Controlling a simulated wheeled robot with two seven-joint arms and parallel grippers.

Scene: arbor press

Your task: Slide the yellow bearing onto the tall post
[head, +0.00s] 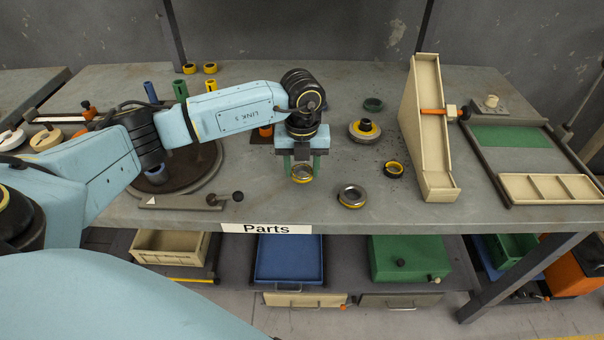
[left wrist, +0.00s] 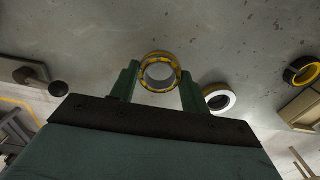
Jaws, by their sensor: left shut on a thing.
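My left gripper (head: 302,168) is shut on the yellow bearing (head: 302,179), a ring with a yellow band and metal inside. In the left wrist view the yellow bearing (left wrist: 145,76) sits between the green fingertips of my left gripper (left wrist: 160,75), its hole showing. The bearing is near the front of the bench; its exact height is unclear. A blue post (head: 151,92), a green post (head: 181,90) and a yellow post (head: 211,86) stand behind my left arm, their lower parts partly hidden. I cannot tell which is the tall post. My right gripper is not in view.
A ball-ended lever (head: 212,201) lies at the front left.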

